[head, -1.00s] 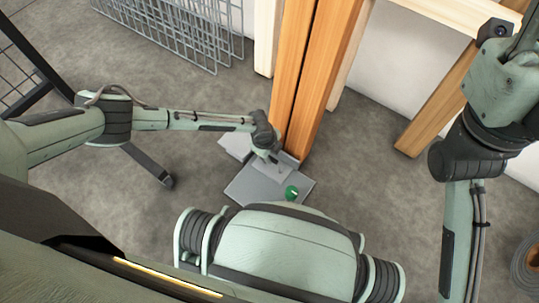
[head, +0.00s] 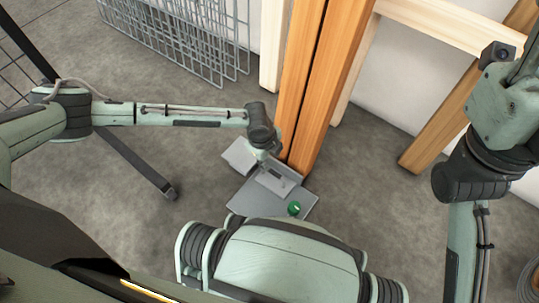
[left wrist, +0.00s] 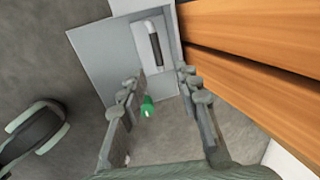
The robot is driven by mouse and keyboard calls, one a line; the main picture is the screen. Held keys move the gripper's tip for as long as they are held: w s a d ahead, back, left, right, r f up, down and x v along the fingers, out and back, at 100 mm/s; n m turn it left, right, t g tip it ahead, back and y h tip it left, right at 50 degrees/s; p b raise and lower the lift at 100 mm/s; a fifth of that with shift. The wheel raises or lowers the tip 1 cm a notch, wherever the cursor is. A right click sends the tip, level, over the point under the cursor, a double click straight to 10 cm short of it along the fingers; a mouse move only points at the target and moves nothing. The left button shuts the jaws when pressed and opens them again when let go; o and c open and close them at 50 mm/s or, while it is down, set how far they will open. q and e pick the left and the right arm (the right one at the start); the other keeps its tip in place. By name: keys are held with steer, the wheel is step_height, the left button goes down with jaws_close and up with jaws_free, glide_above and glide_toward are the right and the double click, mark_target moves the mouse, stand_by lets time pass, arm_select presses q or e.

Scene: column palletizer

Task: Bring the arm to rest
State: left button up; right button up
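My left arm reaches in from the left in the head view, and its gripper (head: 262,150) hangs over a grey plate (head: 240,203) at the foot of orange wooden columns. In the left wrist view, the gripper (left wrist: 163,88) has its fingers spread apart with nothing held between them. The grey plate (left wrist: 92,48) lies beyond the fingertips. A raised grey block with a handle-like bar (left wrist: 154,45) is on it. A green knob (left wrist: 147,108) shows between the fingers, nearer the left one. My right arm is folded at the right; its gripper is out of view.
Orange wooden columns (head: 318,85) stand right beside my left gripper. A wire mesh basket (head: 185,35) is at the top left. A pale wooden frame (head: 440,22) is at the back right. Grey floor (head: 375,195) is open right of the plate.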

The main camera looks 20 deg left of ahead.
arm_select(q)
steer(key=shift+s+r, duration=0.15)
steer(key=shift+r, duration=0.4)
